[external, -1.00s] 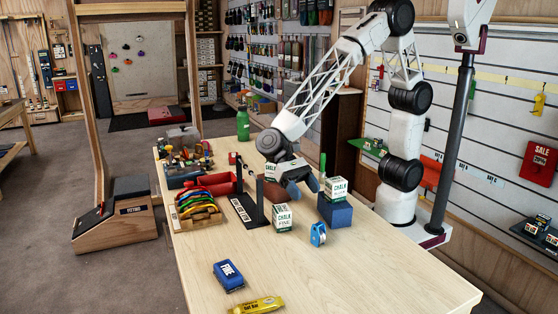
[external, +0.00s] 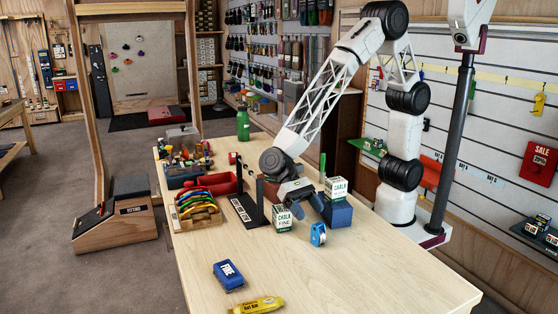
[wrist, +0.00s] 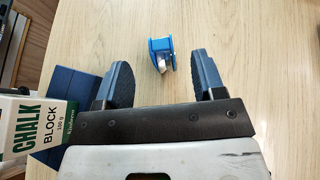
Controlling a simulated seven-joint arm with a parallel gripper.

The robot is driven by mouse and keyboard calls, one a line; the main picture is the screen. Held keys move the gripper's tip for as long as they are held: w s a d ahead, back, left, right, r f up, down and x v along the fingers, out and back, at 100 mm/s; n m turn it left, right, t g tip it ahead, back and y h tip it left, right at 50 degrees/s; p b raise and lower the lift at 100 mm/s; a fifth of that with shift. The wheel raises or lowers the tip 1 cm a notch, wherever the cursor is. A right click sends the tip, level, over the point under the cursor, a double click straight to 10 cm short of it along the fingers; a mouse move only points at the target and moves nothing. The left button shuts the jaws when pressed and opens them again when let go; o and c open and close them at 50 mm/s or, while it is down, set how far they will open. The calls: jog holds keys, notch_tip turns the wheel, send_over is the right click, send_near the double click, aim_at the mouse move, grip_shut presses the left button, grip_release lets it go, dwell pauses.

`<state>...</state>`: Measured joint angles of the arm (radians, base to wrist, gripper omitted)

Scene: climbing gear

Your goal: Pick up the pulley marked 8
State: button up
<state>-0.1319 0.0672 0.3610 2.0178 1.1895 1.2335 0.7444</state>
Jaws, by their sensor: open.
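A small blue pulley (external: 318,235) stands on the wooden table in front of a blue block. In the wrist view the pulley (wrist: 159,47) lies ahead of the fingers, roughly centred between them, with a pale part at its lower end. Its marking cannot be read in either view. My gripper (external: 308,207) is open and empty above the table, just behind and above the pulley and apart from it. In the wrist view both dark blue-grey fingers of the gripper (wrist: 163,80) are spread wide with bare table between them.
A chalk box (external: 336,189) sits on the blue block (external: 336,214), close beside one finger in the wrist view. Another chalk box (external: 281,219) stands left of the pulley. The table's right front is clear.

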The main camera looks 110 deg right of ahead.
aim_at(318, 223)
jog(key=shift+a+f, duration=0.1)
jog(key=shift+a, duration=0.1)
jog(key=shift+x, duration=2.55)
jog(key=c, duration=1)
jog(key=shift+r, duration=5)
